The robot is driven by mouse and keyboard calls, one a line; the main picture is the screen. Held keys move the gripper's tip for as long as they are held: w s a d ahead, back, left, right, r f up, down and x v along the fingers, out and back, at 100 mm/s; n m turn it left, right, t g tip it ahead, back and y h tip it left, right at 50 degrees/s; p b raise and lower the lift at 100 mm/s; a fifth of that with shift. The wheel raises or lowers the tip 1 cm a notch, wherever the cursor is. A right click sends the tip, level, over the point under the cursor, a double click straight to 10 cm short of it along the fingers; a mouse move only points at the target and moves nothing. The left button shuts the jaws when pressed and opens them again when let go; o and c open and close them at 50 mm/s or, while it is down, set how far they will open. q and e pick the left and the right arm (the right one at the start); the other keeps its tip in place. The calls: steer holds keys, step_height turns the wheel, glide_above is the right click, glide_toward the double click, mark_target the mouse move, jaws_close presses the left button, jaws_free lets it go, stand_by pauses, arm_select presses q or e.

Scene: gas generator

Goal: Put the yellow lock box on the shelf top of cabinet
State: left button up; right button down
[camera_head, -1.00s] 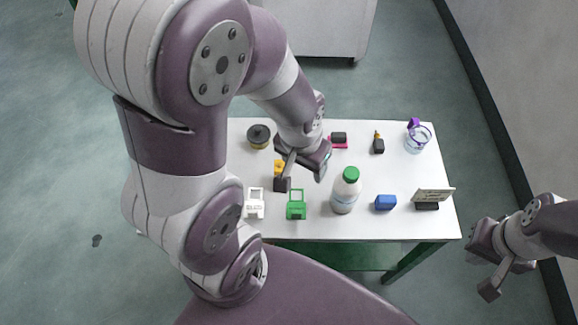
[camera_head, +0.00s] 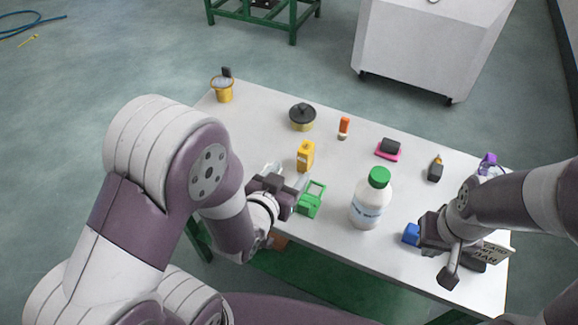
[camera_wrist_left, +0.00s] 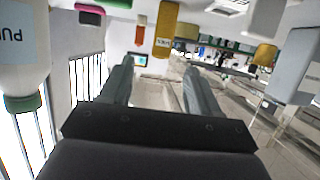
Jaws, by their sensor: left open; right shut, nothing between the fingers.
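The yellow lock box (camera_head: 306,154) stands on the white table, left of the bottle. It also shows upside down at the top of the left wrist view (camera_wrist_left: 167,28), beyond the fingertips and apart from them. My left gripper (camera_head: 297,182) is open and empty, nearer the front edge than the yellow box and close to a green lock box (camera_head: 310,202). Its two fingers (camera_wrist_left: 158,66) show spread in the left wrist view. My right gripper (camera_head: 432,238) is shut and empty at the right, by a blue block (camera_head: 411,234). A pale cabinet-like unit (camera_head: 425,50) stands behind the table.
A white bottle with a green cap (camera_head: 370,203) stands right of the green box. A white lock box (camera_head: 270,170) is partly hidden by my left gripper. Behind are a black-topped round container (camera_head: 302,117), an orange item (camera_head: 344,127) and a pink-and-black item (camera_head: 388,149).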

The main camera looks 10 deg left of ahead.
mark_target(302, 156)
arm_select(q)
steer(key=b+x, duration=0.1)
steer(key=x, duration=0.5)
steer(key=shift+w+f, duration=0.15)
steer(key=shift+w, duration=0.1)
arm_select(e)
steer(key=shift+f, duration=0.65)
arm_select(q)
steer(key=b+x, duration=0.1)
steer(key=x, duration=0.3)
steer(key=shift+w, duration=0.15)
arm_select(e)
steer(key=shift+f, duration=0.5)
arm_select(q)
steer(key=shift+w, duration=0.35)
jaws_close()
